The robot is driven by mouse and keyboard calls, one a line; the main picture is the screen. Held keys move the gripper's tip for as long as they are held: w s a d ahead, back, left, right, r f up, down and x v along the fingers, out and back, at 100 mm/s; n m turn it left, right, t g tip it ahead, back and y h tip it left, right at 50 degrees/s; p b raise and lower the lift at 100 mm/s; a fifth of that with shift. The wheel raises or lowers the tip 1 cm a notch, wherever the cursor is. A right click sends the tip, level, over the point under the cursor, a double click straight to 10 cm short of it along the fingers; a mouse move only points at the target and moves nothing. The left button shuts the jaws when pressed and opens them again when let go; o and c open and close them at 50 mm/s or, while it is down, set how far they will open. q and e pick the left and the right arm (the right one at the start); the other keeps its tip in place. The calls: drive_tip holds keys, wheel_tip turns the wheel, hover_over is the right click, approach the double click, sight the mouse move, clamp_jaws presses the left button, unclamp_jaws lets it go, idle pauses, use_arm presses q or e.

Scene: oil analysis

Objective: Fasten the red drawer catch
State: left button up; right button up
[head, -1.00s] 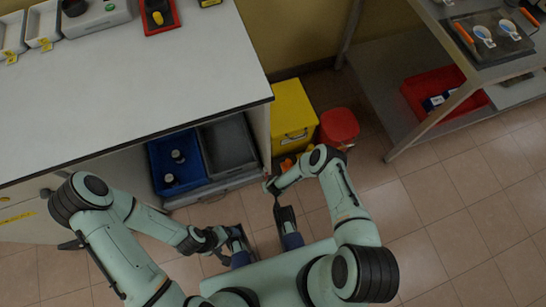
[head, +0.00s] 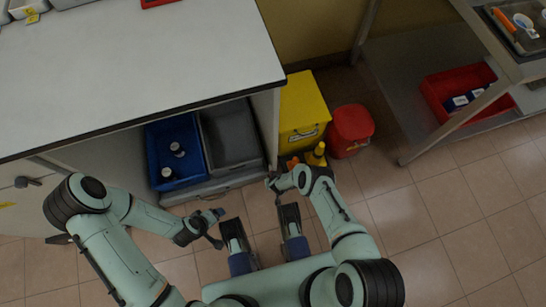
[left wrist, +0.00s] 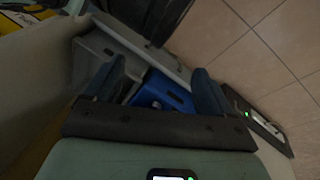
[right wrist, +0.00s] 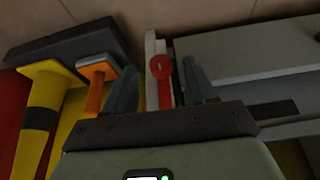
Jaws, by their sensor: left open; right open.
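The red drawer catch (right wrist: 163,82) shows in the right wrist view as a red strip with a round, holed end on a pale upright edge. My right gripper (right wrist: 160,70) is open, with its fingers on either side of the catch in that view; contact cannot be told. In the head view my right gripper (head: 273,184) is at the right front corner of the cabinet and the catch cannot be made out. The grey pull-out drawer (head: 215,187) sits low in the cabinet. My left gripper (head: 216,222) is open and empty in front of it; its fingers (left wrist: 158,66) show in the left wrist view.
A blue bin (head: 153,158) with bottles and a grey bin (head: 232,137) stand in the drawer. Right of the cabinet are a yellow box (head: 303,105), a red bin (head: 351,128) and a yellow cone-like item (right wrist: 43,112).

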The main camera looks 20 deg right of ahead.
use_arm(q)
drive_tip(key=f, duration=0.1)
drive_tip(key=a+f+b, duration=0.1)
drive_tip(key=shift+w+a+f, duration=0.1)
drive_tip(key=shift+f, duration=0.2)
use_arm(e)
drive_tip(key=shift+x, duration=1.2)
clamp_jaws()
use_arm(q)
drive_tip(key=shift+s+f+b, duration=0.4)
drive_tip(key=shift+s+f, duration=0.05)
drive_tip(key=shift+s, duration=0.1)
use_arm(e)
drive_tip(key=shift+a+h, duration=0.1)
drive_tip(key=shift+h, duration=0.6)
